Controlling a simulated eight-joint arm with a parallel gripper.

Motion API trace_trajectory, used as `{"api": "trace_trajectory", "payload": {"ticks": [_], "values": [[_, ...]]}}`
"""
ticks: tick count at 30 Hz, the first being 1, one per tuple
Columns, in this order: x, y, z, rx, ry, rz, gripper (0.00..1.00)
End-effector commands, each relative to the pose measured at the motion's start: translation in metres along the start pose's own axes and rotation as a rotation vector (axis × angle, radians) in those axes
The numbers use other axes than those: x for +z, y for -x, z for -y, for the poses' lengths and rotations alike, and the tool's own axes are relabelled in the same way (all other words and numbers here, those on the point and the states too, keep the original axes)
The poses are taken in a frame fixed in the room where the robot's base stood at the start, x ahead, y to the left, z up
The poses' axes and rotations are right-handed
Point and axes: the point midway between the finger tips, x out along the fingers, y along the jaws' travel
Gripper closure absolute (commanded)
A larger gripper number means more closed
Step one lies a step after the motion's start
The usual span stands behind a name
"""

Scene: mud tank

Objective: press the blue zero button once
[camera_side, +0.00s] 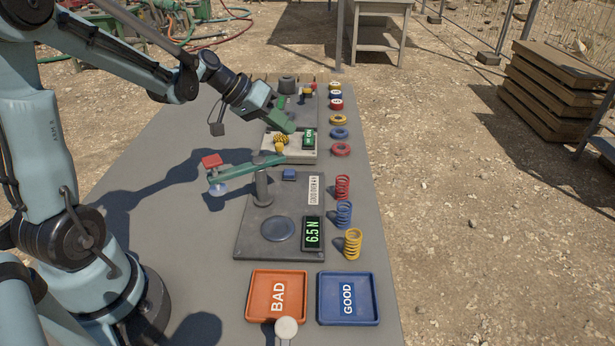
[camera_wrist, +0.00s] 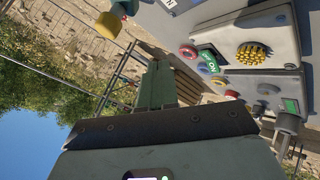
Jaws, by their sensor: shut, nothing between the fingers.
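The blue zero button (camera_side: 289,174) is a small blue block at the back of the dark grey tester plate (camera_side: 254,210) in the side view. The tester's display (camera_side: 312,232) reads 6.5 N. My gripper (camera_side: 291,128) is shut and empty. In the side view it appears beyond the blue button, by the pale panel with the yellow bristly dome (camera_side: 281,140). Its shut green fingers (camera_wrist: 158,68) also show in the wrist view. I cannot make out the blue button in the wrist view.
A green lever arm (camera_side: 245,170) with a red cap stands on a post beside the button. Red, blue and yellow springs (camera_side: 344,214) line the right edge. Orange BAD (camera_side: 262,280) and blue GOOD (camera_side: 365,315) trays sit in front. Table at left is mostly clear.

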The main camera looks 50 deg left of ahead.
Motion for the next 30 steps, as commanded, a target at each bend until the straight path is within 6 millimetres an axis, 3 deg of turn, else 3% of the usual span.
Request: {"api": "trace_trajectory", "payload": {"ticks": [18, 30], "values": [[0.036, -0.05, 0.037, 0.0, 0.0, 0.0, 1.0], [0.042, -0.058, 0.042, 0.0, 0.0, 0.0, 1.0]]}}
